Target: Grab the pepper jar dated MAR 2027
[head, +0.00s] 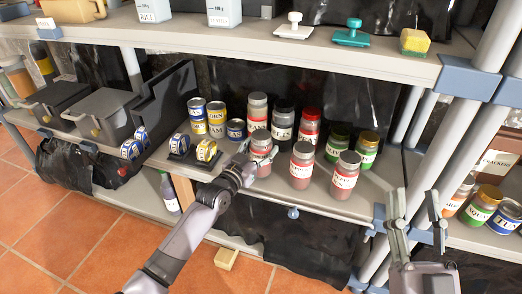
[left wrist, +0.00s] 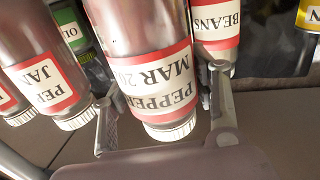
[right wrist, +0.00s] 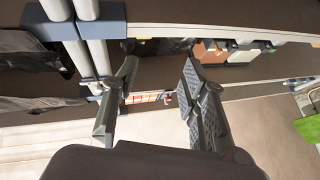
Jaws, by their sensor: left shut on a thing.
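A red-brown pepper jar (head: 262,147) with a white cap stands in the front row on the middle shelf. In the left wrist view this jar (left wrist: 140,40) appears upside down, its label reading PEPPER, MAR and a year starting 20; the rest is cut off. My left gripper (head: 249,168) is shut on it, one finger on each side. Two similar jars (head: 301,166) (head: 344,176) stand to its right; a neighbouring label (left wrist: 70,85) starts PE and JA. My right gripper (head: 415,205) is open and empty in front of the shelf's right end.
A beans jar (left wrist: 217,25) stands close beside the held jar. More jars and cans (head: 196,110) crowd behind and left. The upper shelf (head: 330,55) overhangs them. Metal posts (head: 405,150) rise near my right gripper. The floor (head: 90,245) in front looks open.

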